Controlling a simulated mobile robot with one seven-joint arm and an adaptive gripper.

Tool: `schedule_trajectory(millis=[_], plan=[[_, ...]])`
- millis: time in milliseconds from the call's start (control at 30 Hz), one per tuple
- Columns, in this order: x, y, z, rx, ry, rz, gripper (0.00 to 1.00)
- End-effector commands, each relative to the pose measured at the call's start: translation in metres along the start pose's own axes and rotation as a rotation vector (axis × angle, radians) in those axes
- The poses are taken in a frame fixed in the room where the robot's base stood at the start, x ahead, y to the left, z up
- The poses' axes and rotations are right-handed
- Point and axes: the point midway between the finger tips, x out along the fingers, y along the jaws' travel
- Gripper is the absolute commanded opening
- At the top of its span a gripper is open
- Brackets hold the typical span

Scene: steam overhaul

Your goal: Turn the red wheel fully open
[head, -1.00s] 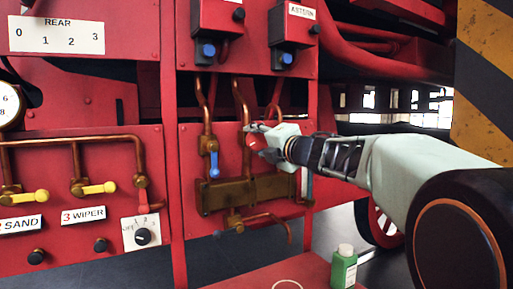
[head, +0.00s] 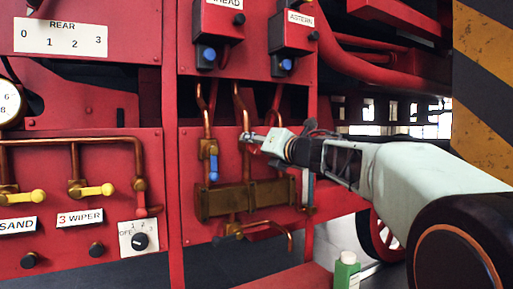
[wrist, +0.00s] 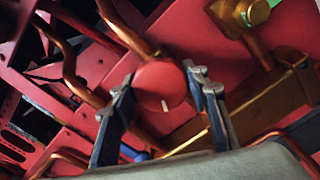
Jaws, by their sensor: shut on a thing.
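The red wheel (wrist: 160,86) is a round red disc with a short white mark near its lower edge in the wrist view. My gripper (wrist: 160,78) has one finger on each side of it and is shut on its rim. In the head view my gripper (head: 250,138) reaches in from the right to the copper pipes on the red panel. There its fingers hide most of the wheel.
A blue-handled valve (head: 213,165) sits just left of my gripper, above a brass block (head: 262,192). Yellow-handled valves (head: 95,190) are farther left. A green bottle (head: 346,272) stands low at the right, and a striped post (head: 485,100) rises behind my arm.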

Motion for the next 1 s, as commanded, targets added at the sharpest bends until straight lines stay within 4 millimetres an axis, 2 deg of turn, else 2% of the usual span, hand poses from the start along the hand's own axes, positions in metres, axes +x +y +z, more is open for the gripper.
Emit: schedule_trajectory(millis=[433, 467, 600, 867, 1000], plan=[[0.0001, -0.0003, -0.0006, -0.014, 0.001, 0.0, 0.18], [0.0001, -0.0003, -0.0006, -0.013, 0.001, 0.0, 0.43], [0.0001, -0.0003, -0.0005, -0.012, 0.001, 0.0, 0.59], [-0.0002, -0.0002, -0.0003, -0.011, 0.001, 0.0, 0.59], [-0.0074, -0.0002, 0.0005, -0.011, 0.0, -0.001, 0.59]])
